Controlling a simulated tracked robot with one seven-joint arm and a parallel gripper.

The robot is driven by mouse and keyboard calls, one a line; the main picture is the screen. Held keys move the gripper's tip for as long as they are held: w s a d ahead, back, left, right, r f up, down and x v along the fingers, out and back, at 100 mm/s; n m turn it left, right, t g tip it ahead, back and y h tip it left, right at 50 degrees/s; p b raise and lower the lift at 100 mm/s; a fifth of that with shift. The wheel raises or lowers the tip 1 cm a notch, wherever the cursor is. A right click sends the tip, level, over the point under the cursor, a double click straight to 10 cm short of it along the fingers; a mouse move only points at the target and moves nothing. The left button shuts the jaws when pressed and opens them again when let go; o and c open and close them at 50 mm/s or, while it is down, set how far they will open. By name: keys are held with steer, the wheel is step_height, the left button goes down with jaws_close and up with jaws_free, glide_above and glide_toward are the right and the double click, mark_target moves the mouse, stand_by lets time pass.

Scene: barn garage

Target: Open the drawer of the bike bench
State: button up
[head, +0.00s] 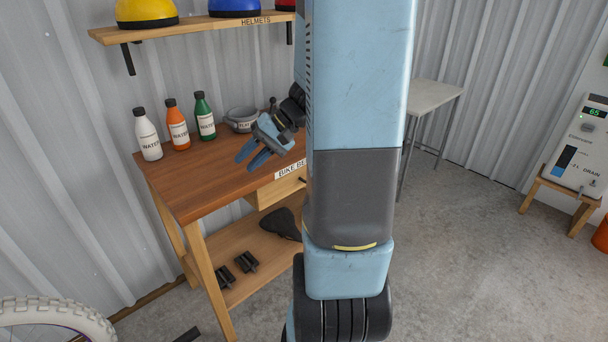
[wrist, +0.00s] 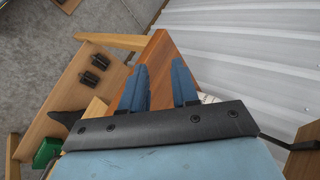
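The bike bench (head: 205,178) stands against the wall in the head view, with a brown wooden top and a lower shelf. Its drawer (head: 276,190) has a light wood front under the top, below a white label reading "BIKE BE…". A small dark piece, perhaps its handle (head: 302,180), shows beside my arm. My arm hides the drawer's right part, so I cannot tell for sure whether it is fully shut. My gripper (head: 247,163) is open and empty above the bench top, higher than the drawer. In the wrist view my gripper (wrist: 160,66) has its fingers apart, with the bench top (wrist: 162,48) beyond.
White, orange and green bottles (head: 178,124) and a grey pot (head: 241,119) stand at the back of the top. A helmet shelf (head: 190,31) hangs above. The lower shelf holds pedals (head: 246,262) and a saddle (head: 281,224).

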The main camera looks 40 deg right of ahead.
steer(key=w+d+f+m+t, duration=0.25)
steer(key=d+f+t, duration=0.2)
steer(key=d, duration=0.25)
steer(key=w+d+f+m+t, duration=0.1)
steer(key=d+f+m+t, duration=0.2)
steer(key=d+f, duration=0.35)
steer(key=s+d+f+m+t+h, duration=0.2)
steer(key=d+f+m+h, duration=0.15)
steer(key=d+f, duration=0.4)
steer(key=s+d+f+m+t+h, duration=0.25)
steer(key=d+f+h, duration=0.2)
steer(key=d, duration=0.55)
steer(key=shift+m+y, duration=0.3)
steer(key=shift+m, duration=0.15)
steer(key=x, duration=0.8)
steer(key=f+x, duration=0.1)
steer(key=x, duration=0.4)
steer(key=shift+s+a, duration=0.15)
jaws_close()
